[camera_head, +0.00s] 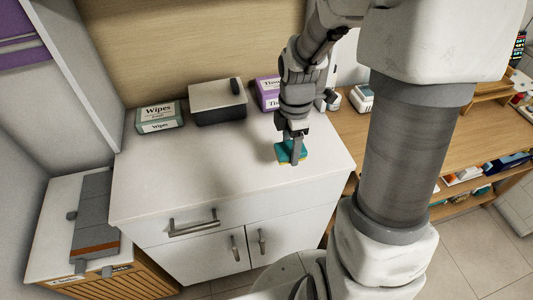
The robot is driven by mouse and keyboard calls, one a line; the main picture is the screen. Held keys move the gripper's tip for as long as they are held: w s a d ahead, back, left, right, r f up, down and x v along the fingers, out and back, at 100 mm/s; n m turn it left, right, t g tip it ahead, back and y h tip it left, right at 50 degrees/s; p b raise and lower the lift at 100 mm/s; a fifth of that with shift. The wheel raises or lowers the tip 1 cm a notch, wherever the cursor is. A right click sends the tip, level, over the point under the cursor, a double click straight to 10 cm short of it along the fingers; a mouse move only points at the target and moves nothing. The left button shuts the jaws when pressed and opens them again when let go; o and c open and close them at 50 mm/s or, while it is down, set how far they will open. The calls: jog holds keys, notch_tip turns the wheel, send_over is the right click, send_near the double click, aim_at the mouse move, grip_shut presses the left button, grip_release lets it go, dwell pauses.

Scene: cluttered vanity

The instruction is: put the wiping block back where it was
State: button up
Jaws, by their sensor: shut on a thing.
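The wiping block (284,152) is small, teal on top with a yellow lower edge. It is at the right part of the white vanity top (190,170). My gripper (292,150) points down from above and is shut on the block. The fingers hide part of the block. I cannot tell whether the block touches the surface or is held just above it.
Along the back stand a green and white wipes box (160,117), a dark bin with a light lid (218,103) and a purple tissue box (268,93). The front and left of the top are clear. A wooden shelf unit (400,140) stands at right.

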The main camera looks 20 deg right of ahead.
send_over(265, 160)
notch_tip(265, 160, down, 5)
jog(key=shift+w+a+f, duration=0.1)
jog(key=shift+f, duration=2.1)
jog(key=shift+f+b, duration=0.15)
jog(key=shift+b, duration=0.2)
jog(key=o, duration=1.5)
jog(key=shift+c, duration=0.2)
